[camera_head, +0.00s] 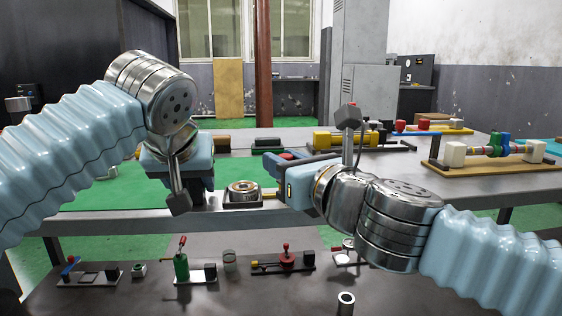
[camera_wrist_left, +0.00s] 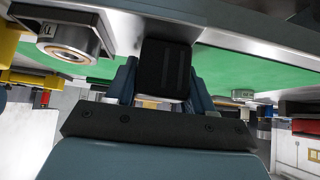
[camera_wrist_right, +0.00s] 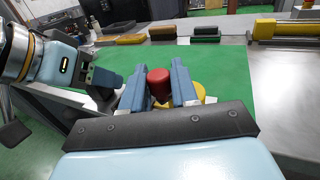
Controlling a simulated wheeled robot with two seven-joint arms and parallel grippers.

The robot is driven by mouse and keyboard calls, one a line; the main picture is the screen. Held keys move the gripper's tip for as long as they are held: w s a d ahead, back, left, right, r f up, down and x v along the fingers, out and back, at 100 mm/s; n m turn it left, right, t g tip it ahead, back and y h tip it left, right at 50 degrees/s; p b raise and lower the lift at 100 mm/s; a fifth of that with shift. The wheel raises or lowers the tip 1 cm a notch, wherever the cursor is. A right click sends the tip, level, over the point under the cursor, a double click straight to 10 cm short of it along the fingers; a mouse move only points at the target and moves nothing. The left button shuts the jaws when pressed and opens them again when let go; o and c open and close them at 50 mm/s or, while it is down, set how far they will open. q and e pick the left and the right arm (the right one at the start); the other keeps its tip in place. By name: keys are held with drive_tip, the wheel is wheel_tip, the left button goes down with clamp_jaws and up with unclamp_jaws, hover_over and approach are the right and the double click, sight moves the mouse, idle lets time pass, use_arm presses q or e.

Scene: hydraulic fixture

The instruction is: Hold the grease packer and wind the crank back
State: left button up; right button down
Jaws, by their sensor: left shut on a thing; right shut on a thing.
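The grease packer is on the near edge of the table. Its dark housing with a metal ring (camera_head: 242,190) shows between my grippers, and also at upper left in the left wrist view (camera_wrist_left: 72,40). My left gripper (camera_wrist_left: 163,75) is shut on a black block (camera_wrist_left: 166,62) at the table edge, beside that housing. My right gripper (camera_wrist_right: 158,80) is shut on a red knob (camera_wrist_right: 159,86), apparently the crank's handle. A yellow round part (camera_wrist_right: 190,97) lies under the knob. My right fingers mostly hide the crank in the head view.
A yellow cylinder fixture (camera_head: 345,138) and a rig with colored rings (camera_head: 497,148) stand on the table to the right. Brown and green blocks lie behind. A lower shelf (camera_head: 220,293) holds several small fixtures.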

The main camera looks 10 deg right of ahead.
drive_tip(key=shift+s+d+n+g+y, duration=0.2)
drive_tip(key=shift+n+g+y, duration=0.1)
drive_tip(key=shift+n+y, duration=0.3)
use_arm(q)
drive_tip(key=shift+a, duration=0.1)
use_arm(e)
drive_tip(key=shift+s+d+r+n+g+y, duration=0.1)
drive_tip(key=shift+d+r+n+g+y, duration=0.2)
drive_tip(key=shift+y, duration=0.35)
drive_tip(key=shift+d+n+g+y, duration=0.1)
drive_tip(key=shift+n+g+y, duration=0.3)
drive_tip(key=shift+y, duration=0.25)
use_arm(q)
drive_tip(key=shift+w, duration=0.1)
use_arm(e)
drive_tip(key=shift+n, duration=0.3)
drive_tip(key=shift+f+g+y, duration=0.2)
drive_tip(key=shift+g+y, duration=0.2)
drive_tip(key=shift+g, duration=0.1)
drive_tip(key=shift+a, duration=0.1)
drive_tip(key=c, duration=1)
unclamp_jaws()
drive_tip(key=shift+f, duration=0.1)
drive_tip(key=shift+o, duration=0.2)
drive_tip(key=v, duration=1.1)
drive_tip(key=shift+s+d, duration=0.25)
drive_tip(key=shift+d, duration=0.1)
